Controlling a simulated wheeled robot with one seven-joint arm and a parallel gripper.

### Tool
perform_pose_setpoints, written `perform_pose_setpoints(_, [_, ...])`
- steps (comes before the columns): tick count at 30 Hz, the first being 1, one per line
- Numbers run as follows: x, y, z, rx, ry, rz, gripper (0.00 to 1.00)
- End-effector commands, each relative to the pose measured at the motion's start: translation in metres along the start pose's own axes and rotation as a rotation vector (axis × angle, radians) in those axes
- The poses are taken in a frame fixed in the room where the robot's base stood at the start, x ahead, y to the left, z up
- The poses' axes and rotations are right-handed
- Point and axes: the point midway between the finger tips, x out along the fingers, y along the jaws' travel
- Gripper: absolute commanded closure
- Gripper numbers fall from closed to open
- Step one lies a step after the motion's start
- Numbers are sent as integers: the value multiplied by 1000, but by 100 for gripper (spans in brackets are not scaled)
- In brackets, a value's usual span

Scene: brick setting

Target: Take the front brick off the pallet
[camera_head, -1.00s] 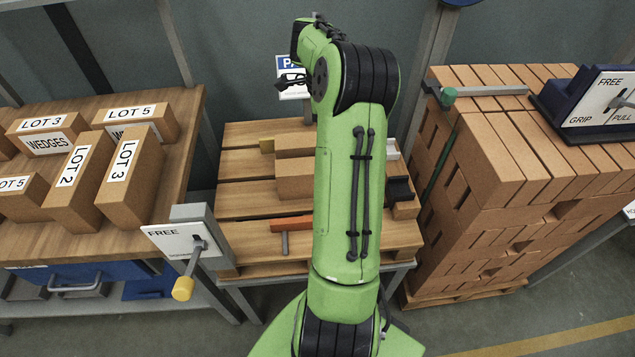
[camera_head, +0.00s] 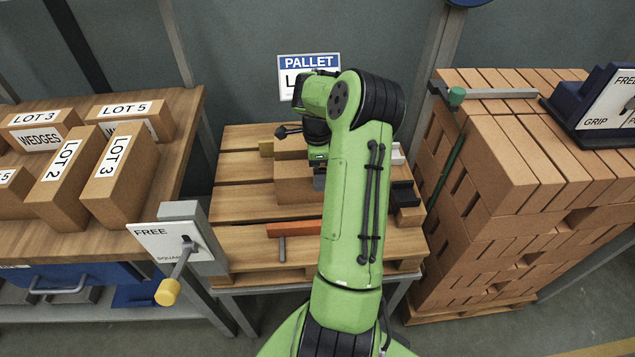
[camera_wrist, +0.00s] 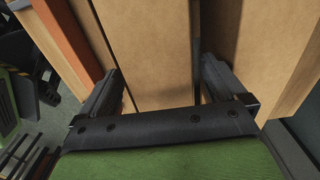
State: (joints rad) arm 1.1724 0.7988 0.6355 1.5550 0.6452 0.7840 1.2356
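The front brick (camera_head: 293,190) is a plain tan block lying on the wooden pallet (camera_head: 240,205), with another brick (camera_head: 290,168) behind it. My gripper (camera_head: 318,178) is over the right part of the bricks, pointing down and partly hidden by my arm. In the wrist view my gripper (camera_wrist: 160,78) has its fingers apart, with the front brick (camera_wrist: 145,45) between them. The right finger is at the dark gap beside the second brick (camera_wrist: 245,45). I cannot tell whether either finger touches a brick.
An orange bar (camera_head: 295,228) lies in front of the bricks. Black blocks (camera_head: 405,196) stand on the pallet's right. A lever panel marked FREE (camera_head: 165,240) is at the left, beside a table of labelled boxes (camera_head: 115,175). A tall brick stack (camera_head: 490,190) stands at the right.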

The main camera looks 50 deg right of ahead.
Motion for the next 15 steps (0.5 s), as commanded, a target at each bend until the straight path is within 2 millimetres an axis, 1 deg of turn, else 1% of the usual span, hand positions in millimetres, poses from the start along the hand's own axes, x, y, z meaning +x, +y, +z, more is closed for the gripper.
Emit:
perform_pose_setpoints(1, [0, 0, 0, 0, 0, 0, 8])
perform_pose_setpoints(2, [0, 0, 0, 0, 0, 0, 13])
perform_pose_setpoints(15, [-1, 0, 0, -1, 0, 0, 80])
